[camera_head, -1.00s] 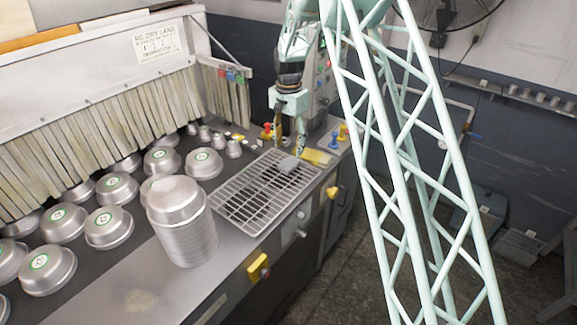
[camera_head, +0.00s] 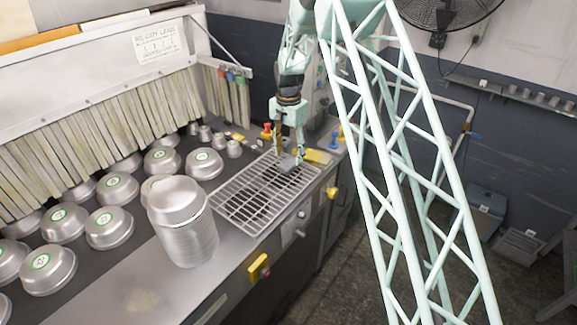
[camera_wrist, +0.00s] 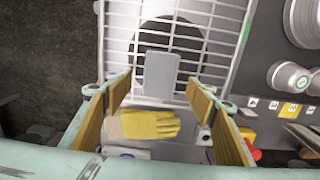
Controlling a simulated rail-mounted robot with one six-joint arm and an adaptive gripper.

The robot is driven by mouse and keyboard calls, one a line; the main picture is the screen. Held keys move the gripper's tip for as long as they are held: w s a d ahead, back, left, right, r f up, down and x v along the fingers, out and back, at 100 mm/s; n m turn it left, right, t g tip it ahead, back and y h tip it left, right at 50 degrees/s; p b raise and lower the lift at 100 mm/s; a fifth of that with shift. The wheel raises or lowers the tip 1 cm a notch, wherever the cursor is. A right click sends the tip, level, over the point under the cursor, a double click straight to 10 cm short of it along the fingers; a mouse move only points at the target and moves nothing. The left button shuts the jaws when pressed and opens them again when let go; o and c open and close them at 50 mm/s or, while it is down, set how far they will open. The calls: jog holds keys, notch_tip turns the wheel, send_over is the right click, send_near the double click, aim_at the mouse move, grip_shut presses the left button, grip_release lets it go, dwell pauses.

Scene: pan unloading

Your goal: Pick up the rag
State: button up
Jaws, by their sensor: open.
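A grey folded piece, which looks like the rag (camera_head: 287,162), lies on the wire grate (camera_head: 243,203) near its far end. In the wrist view the rag (camera_wrist: 161,74) is a flat grey rectangle on the bars of the grate. My gripper (camera_head: 290,154) points down over the rag. In the wrist view my gripper (camera_wrist: 160,90) has its two fingers spread wide, one on each side of the rag, with nothing between them held. I cannot tell exactly how high the fingertips are above the grate.
Yellow gloves (camera_head: 316,157) lie just beyond the grate; they also show in the wrist view (camera_wrist: 148,125). A tall stack of metal pans (camera_head: 184,225) stands left of the grate. Several pans with green labels (camera_head: 62,223) sit on the dark conveyor.

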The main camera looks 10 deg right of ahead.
aim_at(289, 162)
jog(key=shift+f, duration=1.85)
jog(key=shift+c, duration=0.7)
jog(key=c, duration=0.9)
